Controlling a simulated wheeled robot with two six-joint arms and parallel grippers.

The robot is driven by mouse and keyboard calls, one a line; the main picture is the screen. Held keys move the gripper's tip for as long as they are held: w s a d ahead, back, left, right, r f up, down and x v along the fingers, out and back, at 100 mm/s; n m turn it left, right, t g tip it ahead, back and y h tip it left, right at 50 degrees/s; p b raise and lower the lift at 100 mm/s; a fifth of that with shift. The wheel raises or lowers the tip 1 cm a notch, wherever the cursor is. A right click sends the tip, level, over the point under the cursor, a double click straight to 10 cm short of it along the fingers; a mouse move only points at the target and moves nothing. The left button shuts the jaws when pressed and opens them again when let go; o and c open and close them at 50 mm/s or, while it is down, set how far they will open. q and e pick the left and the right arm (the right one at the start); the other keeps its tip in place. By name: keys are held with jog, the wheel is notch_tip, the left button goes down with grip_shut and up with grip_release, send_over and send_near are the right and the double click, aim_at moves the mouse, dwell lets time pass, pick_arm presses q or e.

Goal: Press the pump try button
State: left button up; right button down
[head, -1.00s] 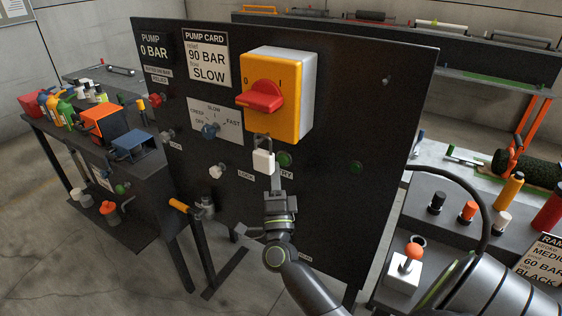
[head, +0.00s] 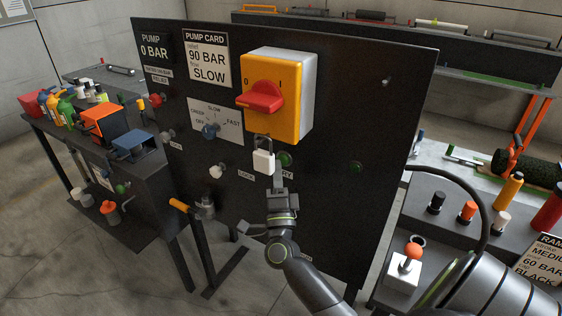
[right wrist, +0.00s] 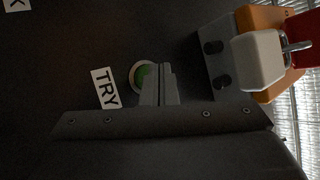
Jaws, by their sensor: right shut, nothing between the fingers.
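The green try button (head: 284,159) sits on the black pump panel (head: 330,130), right of the white padlock and above the TRY label (head: 287,175). My right gripper (head: 278,172) is shut and empty, its tips just below the button and partly over the label. In the right wrist view the shut fingers (right wrist: 158,80) cover one side of the green button (right wrist: 144,76), with the TRY label (right wrist: 104,88) beside it. I cannot tell whether the tips touch the button. My left gripper is not in view.
The white padlock (head: 263,161) hangs under the yellow switch box (head: 275,95) with its red handle (head: 262,97), close to my right fingers. It also shows in the right wrist view (right wrist: 258,60). A white knob (head: 216,171) and an orange-handled valve (head: 180,206) lie left.

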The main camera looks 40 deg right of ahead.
jog(key=shift+w+d, duration=0.1)
jog(key=shift+d, duration=0.15)
dwell(0.3)
jog(key=shift+s+a, duration=0.3)
jog(key=shift+a, duration=0.4)
jog(key=s+a+b, duration=0.1)
jog(key=s+a, duration=0.1)
jog(key=a, duration=0.3)
jog(key=shift+s+a, duration=0.15)
jog(key=shift+a, duration=0.15)
dwell(0.8)
